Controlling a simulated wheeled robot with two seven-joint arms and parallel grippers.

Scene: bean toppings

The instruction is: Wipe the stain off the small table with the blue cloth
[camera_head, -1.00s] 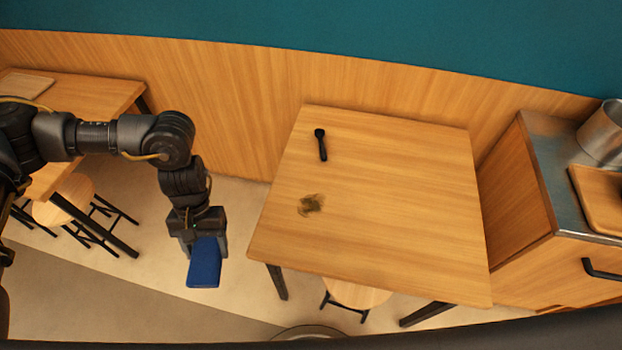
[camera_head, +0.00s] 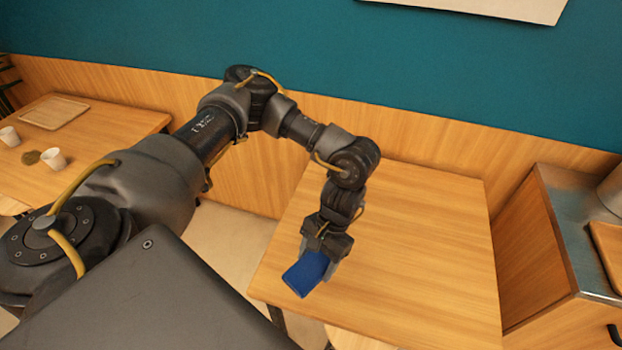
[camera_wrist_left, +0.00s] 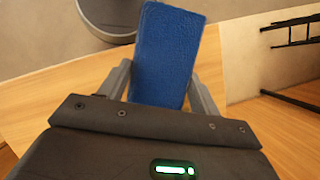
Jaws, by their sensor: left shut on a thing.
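My left gripper (camera_head: 320,258) is shut on the blue cloth (camera_head: 306,274), which hangs from its fingers as a flat folded block. The cloth also shows between the fingers in the left wrist view (camera_wrist_left: 167,55). Gripper and cloth are over the left part of the small table (camera_head: 430,265) in the head view. I cannot tell whether the cloth touches the top. The dark stain on this table is hidden, apparently behind my arm and gripper. My right gripper is not in view.
The black spoon-like utensil on the table is hidden now. Another table (camera_head: 100,118) at left bears white cups (camera_head: 53,158), a brownish patch (camera_head: 31,158) and a wooden board (camera_head: 54,113). A metal-topped counter (camera_head: 572,215) stands at right. The table's right side is clear.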

